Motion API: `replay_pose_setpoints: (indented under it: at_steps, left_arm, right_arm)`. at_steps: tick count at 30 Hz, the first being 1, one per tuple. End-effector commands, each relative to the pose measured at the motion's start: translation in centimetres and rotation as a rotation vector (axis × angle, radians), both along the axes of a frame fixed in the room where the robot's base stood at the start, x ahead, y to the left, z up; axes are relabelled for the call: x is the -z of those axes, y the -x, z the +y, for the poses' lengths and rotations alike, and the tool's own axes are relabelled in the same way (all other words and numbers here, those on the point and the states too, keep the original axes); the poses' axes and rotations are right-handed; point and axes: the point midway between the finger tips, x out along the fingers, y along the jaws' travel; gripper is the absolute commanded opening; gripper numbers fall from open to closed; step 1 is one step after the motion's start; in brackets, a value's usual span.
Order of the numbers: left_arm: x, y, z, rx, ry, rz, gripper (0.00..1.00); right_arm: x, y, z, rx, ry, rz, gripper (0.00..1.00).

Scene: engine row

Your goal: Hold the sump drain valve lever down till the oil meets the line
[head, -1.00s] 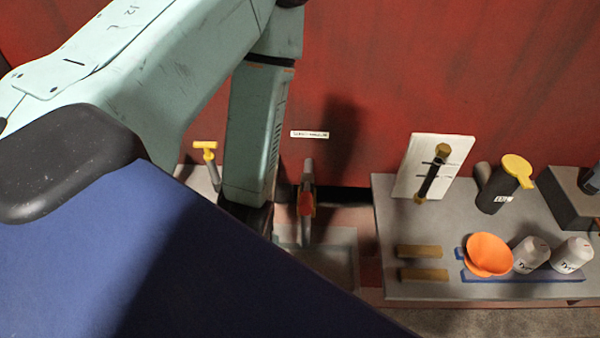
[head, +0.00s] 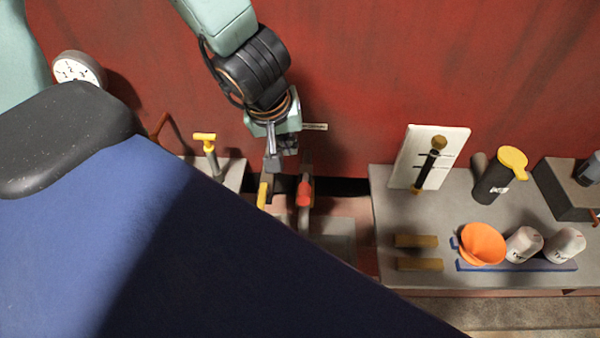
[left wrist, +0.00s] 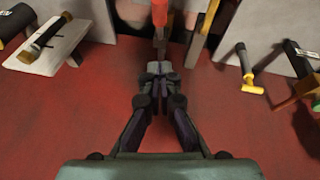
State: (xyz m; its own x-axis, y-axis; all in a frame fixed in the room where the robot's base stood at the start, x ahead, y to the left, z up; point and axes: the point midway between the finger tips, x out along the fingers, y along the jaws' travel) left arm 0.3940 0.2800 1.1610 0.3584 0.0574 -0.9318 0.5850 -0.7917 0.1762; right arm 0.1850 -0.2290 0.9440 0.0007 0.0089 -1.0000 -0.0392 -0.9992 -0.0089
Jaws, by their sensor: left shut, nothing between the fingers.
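The drain valve lever, with a red grip (head: 304,195) on a grey stem, stands in front of the red engine wall, above a grey tray (head: 335,250). My left gripper (head: 272,163) is shut and empty, pointing down just left of the lever. In the left wrist view its closed fingertips (left wrist: 160,72) are close to the lever's stem, with the red grip (left wrist: 160,12) beyond; I cannot tell whether they touch. The sight gauge (head: 430,168), a dark tube with brass ends on a white plate with black marks, stands at right. Its oil level is too small to read. My right gripper is out of view.
A yellow bar (head: 263,194) stands just left of the lever. A yellow T-handle (head: 205,140) is farther left. The grey bench (head: 390,215) holds a dark jug (head: 492,183), an orange funnel (head: 482,243), white bottles and brass blocks. A blue surface hides the lower left.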

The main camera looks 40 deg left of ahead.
Motion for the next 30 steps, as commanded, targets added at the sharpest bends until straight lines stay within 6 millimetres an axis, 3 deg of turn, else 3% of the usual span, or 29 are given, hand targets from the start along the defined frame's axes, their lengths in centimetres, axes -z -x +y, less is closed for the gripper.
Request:
replay_pose_setpoints:
  at_steps: [14,19,30]
  left_arm:
    - [1.0,-0.3,0.1,0.001,-0.004,0.003,0.0]
    - [2.9,-0.9,0.2,0.002,-0.004,0.005,0.0]
    - [9.3,-3.3,0.6,0.0,-0.003,0.001,0.0]
  right_arm:
    - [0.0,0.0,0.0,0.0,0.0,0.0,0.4]
    - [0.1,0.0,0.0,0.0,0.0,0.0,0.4]
    - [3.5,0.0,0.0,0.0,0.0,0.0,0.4]
